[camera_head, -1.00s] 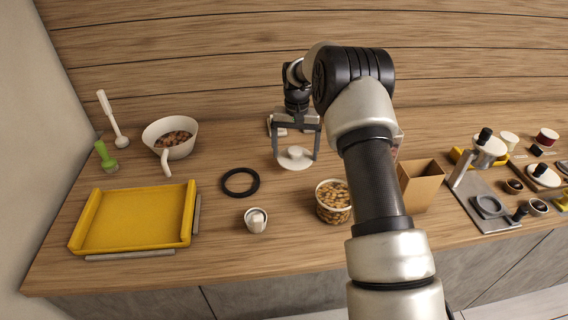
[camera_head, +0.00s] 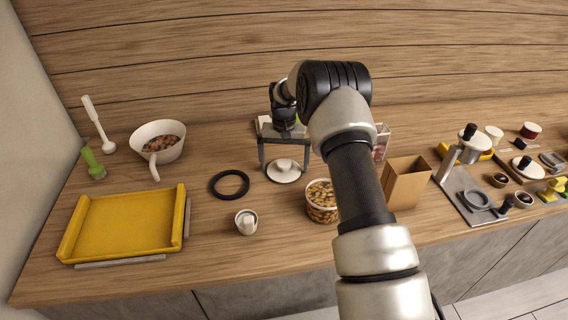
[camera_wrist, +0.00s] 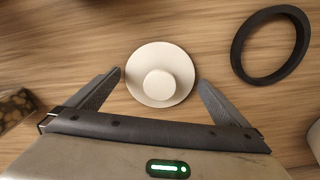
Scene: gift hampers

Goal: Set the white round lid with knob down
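The white round lid with knob (camera_head: 284,171) lies flat on the wooden counter, knob up. It also shows in the wrist view (camera_wrist: 160,74), with bare wood around it. My gripper (camera_head: 283,167) is open above and behind the lid. In the wrist view my two fingers (camera_wrist: 160,88) stand wide apart on either side of the lid's near part, with a gap between each finger and the knob. Nothing is held.
A black ring (camera_head: 229,184) lies left of the lid. A tub of nuts (camera_head: 322,201) stands in front to the right, and a small white cup (camera_head: 247,222) in front. A brown box (camera_head: 406,181) stands further right. A yellow tray (camera_head: 125,224) is at left.

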